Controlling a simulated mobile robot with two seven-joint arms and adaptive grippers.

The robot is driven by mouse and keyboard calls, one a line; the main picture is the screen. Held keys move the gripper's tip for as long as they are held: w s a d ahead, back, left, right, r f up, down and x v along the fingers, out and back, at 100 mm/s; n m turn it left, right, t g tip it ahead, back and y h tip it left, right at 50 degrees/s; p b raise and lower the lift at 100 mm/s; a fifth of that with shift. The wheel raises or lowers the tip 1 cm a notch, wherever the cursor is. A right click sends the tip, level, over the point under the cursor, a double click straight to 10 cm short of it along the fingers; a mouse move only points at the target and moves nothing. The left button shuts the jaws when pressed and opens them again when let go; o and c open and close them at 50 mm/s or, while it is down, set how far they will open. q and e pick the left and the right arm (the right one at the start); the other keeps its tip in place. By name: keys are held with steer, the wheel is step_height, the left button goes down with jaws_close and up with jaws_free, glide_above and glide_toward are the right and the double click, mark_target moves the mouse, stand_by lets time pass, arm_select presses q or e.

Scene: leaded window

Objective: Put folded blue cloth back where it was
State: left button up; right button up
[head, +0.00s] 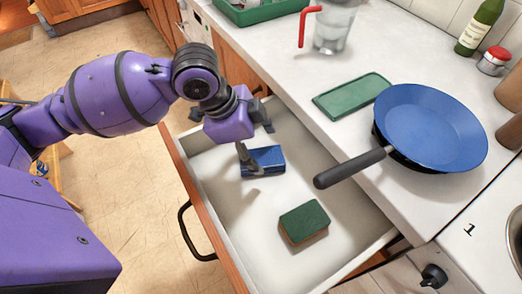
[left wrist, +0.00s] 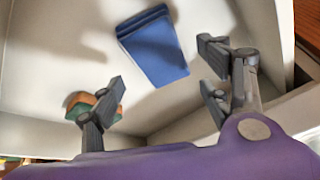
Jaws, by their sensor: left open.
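The folded blue cloth (head: 268,158) lies on the floor of the open white drawer (head: 222,205), toward its far end. In the left wrist view the cloth (left wrist: 155,50) shows as a layered blue block ahead of the fingers, clear of both. My left gripper (head: 256,140) is over the drawer, just above the cloth, pointing down. Its fingers are spread wide with nothing between them, as the left wrist view also shows (left wrist: 162,72). One finger overlaps the cloth's left edge in the head view. My right gripper is not in view.
A green-topped sponge (head: 304,222) lies in the drawer nearer the front. A blue pan (head: 430,127) stands on the counter, its handle (head: 349,168) jutting over the drawer. A green board (head: 352,95), a glass pitcher (head: 334,28) and a bottle (head: 479,28) are also on the counter.

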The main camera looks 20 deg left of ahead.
arm_select(q)
steer(key=p+v, duration=0.1)
steer(key=v, duration=0.8)
steer(key=shift+f, duration=0.1)
